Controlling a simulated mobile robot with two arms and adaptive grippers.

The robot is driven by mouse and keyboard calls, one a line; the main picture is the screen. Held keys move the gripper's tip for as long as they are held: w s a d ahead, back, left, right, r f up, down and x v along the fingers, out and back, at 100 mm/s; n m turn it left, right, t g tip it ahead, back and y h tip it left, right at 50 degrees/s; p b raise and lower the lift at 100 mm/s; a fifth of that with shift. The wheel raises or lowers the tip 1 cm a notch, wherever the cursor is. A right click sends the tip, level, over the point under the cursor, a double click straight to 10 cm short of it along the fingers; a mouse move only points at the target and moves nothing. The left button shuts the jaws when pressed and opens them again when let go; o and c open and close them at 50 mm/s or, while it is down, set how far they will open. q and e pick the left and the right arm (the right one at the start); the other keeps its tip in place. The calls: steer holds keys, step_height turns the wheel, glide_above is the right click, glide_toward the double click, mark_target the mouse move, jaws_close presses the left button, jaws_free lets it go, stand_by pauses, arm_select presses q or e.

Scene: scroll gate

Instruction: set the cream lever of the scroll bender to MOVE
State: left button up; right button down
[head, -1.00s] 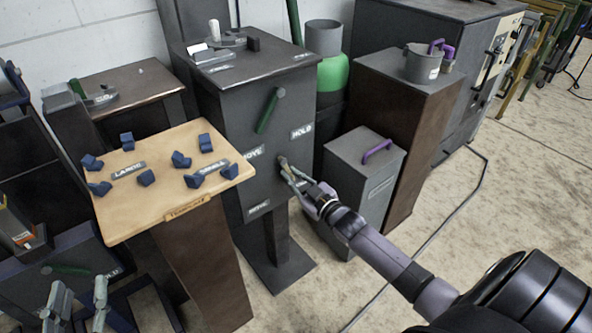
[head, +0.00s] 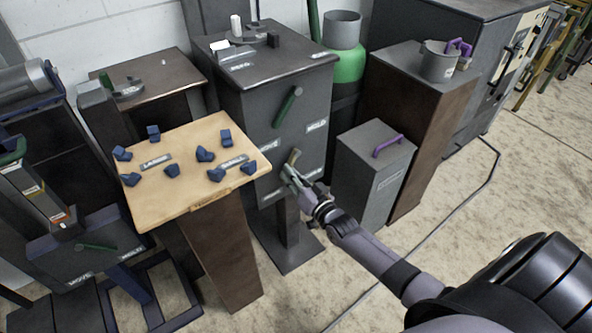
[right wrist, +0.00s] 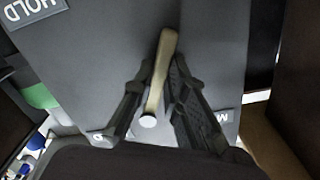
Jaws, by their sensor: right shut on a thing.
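The scroll bender appears to be the dark grey cabinet (head: 250,105) in the middle of the head view. Its small cream lever (head: 294,157) is on the front face, below a longer green lever (head: 288,106). The right wrist view shows the cream lever (right wrist: 161,75) as a pale bar with a round white end. My right gripper (head: 291,174) is shut on the cream lever, with its dark fingers (right wrist: 163,95) on either side of it. The gripper partly hides the lower lever in the head view. My left gripper is not in view.
A wooden-topped stand (head: 195,205) with several blue blocks is close on the left. A grey box (head: 372,170) with a purple handle stands at the right. A label reading HOLD (head: 317,125) is beside the green lever.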

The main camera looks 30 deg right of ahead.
steer(key=shift+a+r+m+p, duration=0.2)
steer(key=shift+a+m+p, duration=0.15)
steer(key=shift+m, duration=0.55)
steer(key=shift+a, duration=0.1)
steer(key=c, duration=1.6)
jaws_free()
steer(key=shift+s, duration=0.1)
steer(key=s+d, duration=0.1)
steer(key=s, duration=1.1)
steer(key=shift+a, duration=0.1)
